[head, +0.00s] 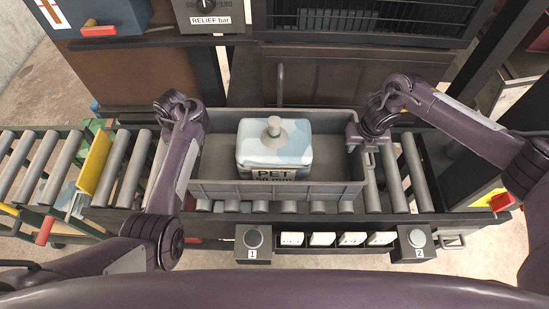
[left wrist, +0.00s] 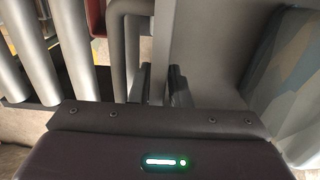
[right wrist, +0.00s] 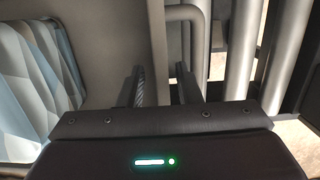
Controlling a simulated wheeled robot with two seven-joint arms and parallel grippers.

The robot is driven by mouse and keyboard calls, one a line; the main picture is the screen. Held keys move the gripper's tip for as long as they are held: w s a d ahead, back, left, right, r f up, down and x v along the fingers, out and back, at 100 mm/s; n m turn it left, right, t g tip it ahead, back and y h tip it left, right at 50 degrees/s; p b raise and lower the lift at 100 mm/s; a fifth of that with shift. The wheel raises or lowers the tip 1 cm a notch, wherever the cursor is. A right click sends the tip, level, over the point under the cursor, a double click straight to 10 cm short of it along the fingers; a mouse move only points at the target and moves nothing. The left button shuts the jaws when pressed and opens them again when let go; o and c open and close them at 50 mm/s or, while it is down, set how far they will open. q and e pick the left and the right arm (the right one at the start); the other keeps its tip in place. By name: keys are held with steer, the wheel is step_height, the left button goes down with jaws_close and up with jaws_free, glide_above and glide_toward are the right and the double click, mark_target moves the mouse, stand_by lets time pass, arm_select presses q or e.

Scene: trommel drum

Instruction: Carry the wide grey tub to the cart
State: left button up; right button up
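The wide grey tub (head: 335,190) stands on the roller conveyor with a pale blue and white container (head: 274,147) labelled PET inside it. My right gripper (head: 355,137) is at the tub's right end wall. In the right wrist view its two fingers (right wrist: 163,88) stand apart on either side of the tub wall, beside a bent grey bar (right wrist: 205,45). My left gripper is at the left end, largely hidden by my arm in the head view. In the left wrist view its fingers (left wrist: 162,85) straddle the wall closely; contact is unclear.
Conveyor rollers (head: 40,165) extend left, with a yellow plate (head: 94,162) standing across them. A dark machine frame rises behind the tub. Two button boxes, 1 (head: 253,243) and 2 (head: 415,241), sit in front of the conveyor.

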arm_select(q)
steer(key=shift+w+f, duration=0.1)
steer(key=shift+f, duration=0.55)
arm_select(e)
steer(key=shift+w+f, duration=0.25)
steer(key=shift+f, duration=0.3)
arm_select(q)
steer(key=shift+r, duration=0.1)
jaws_close()
arm_select(e)
steer(key=shift+s, duration=0.1)
steer(key=c, duration=0.4)
jaws_close()
arm_select(q)
steer(key=shift+r, duration=0.1)
arm_select(e)
steer(key=shift+r, duration=0.15)
